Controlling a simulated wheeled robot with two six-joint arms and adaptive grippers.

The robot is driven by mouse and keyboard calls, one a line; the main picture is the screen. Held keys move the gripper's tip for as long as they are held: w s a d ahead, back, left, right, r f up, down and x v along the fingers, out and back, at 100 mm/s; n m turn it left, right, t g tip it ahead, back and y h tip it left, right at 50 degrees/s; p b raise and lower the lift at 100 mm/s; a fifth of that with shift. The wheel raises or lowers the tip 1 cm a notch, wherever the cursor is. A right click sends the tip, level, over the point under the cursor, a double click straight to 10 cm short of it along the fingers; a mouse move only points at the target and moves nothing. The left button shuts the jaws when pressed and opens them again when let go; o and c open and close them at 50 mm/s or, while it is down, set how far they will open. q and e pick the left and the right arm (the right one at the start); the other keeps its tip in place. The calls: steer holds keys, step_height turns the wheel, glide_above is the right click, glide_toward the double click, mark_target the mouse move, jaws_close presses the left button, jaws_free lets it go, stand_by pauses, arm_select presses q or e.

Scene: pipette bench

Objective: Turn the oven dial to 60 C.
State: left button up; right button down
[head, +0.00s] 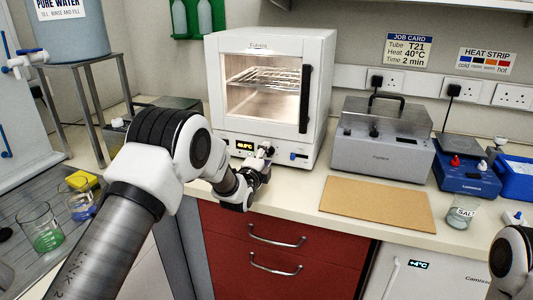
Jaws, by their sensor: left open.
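The white oven (222,95) stands on the bench, its glass door shut and its lit inside showing wire shelves. An orange display (244,145) is on the panel below the door; its digits are too small to read surely. My left gripper (266,154) is open in front of this panel, just right of the display. The dial is not clearly seen there; the gripper covers that part of the panel, and I cannot tell whether the fingers touch it. My right gripper is out of view.
A job card (408,50) on the wall reads tube T21, heat 40°C, time 2 min. A grey metal unit (380,155) and a brown board (377,203) are to the right. Glass beakers (40,230) stand at left. Red drawers (275,245) are below the bench.

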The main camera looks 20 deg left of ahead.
arm_select(q)
steer(key=shift+w+f, duration=0.1)
steer(key=shift+w, duration=0.45)
steer(key=shift+s, duration=0.1)
steer(key=shift+c, duration=0.4)
jaws_close()
